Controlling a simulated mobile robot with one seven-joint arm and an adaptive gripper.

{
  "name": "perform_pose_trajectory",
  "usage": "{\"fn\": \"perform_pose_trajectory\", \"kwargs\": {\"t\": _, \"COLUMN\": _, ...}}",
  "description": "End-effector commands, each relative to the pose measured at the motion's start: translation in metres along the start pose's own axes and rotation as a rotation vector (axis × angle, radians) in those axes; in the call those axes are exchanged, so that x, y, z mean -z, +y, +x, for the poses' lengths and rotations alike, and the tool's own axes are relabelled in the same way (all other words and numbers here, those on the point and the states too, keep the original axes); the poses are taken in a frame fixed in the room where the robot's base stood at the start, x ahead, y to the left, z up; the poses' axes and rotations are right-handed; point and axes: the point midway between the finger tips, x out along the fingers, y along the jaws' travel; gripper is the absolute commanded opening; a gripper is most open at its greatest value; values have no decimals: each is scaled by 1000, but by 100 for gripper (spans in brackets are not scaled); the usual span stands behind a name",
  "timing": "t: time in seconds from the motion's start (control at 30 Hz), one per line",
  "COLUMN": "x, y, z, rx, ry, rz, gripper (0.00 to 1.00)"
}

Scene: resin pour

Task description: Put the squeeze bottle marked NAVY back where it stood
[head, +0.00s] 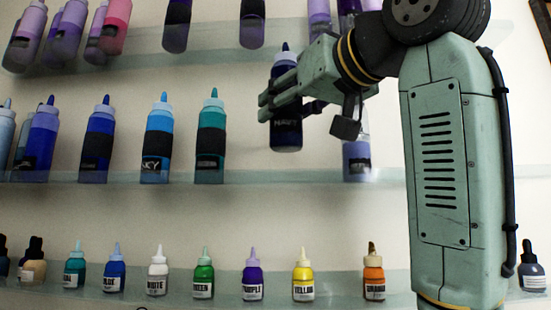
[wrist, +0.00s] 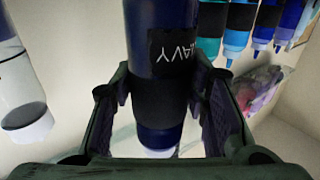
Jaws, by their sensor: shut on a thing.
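The NAVY squeeze bottle (head: 286,137) is dark blue with a dark band and a blue nozzle cap, and looks upright. My gripper (head: 268,106) is shut around its banded middle, reaching in from the right. In the wrist view the bottle (wrist: 165,25) shows upside down between the two fingers (wrist: 165,105), its white NAVY lettering partly in sight. In the head view the bottle's base appears above the middle shelf (head: 260,177), over a gap between a teal bottle (head: 210,145) and a purple-blue bottle (head: 357,162). The fingers hide part of its body.
More blue bottles (head: 97,145) stand to the left on the middle shelf. Small labelled bottles, such as a yellow one (head: 303,280), line the lower shelf (head: 225,289). Purple and pink bottles (head: 114,25) stand on the upper shelf. A clear bottle with a white cap (wrist: 20,90) is left in the wrist view.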

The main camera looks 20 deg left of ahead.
Motion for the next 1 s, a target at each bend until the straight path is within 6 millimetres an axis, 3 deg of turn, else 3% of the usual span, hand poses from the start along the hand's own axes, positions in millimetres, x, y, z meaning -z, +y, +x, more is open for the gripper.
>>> {"fn": "perform_pose_trajectory", "kwargs": {"t": 0.1, "x": 2, "y": 9, "z": 32, "rx": 0, "ry": -1, "rz": 1, "gripper": 15}}
{"fn": "perform_pose_trajectory", "kwargs": {"t": 0.3, "x": -2, "y": 17, "z": 63, "rx": 0, "ry": 1, "rz": -1, "gripper": 15}}
{"fn": "perform_pose_trajectory", "kwargs": {"t": 0.43, "x": -7, "y": 18, "z": 69, "rx": 0, "ry": 1, "rz": -2, "gripper": 15}}
{"fn": "perform_pose_trajectory", "kwargs": {"t": 0.7, "x": -37, "y": 19, "z": 69, "rx": -1, "ry": 3, "rz": -1, "gripper": 15}}
{"fn": "perform_pose_trajectory", "kwargs": {"t": 1.0, "x": -40, "y": 18, "z": 68, "rx": -1, "ry": 3, "rz": -1, "gripper": 15}}
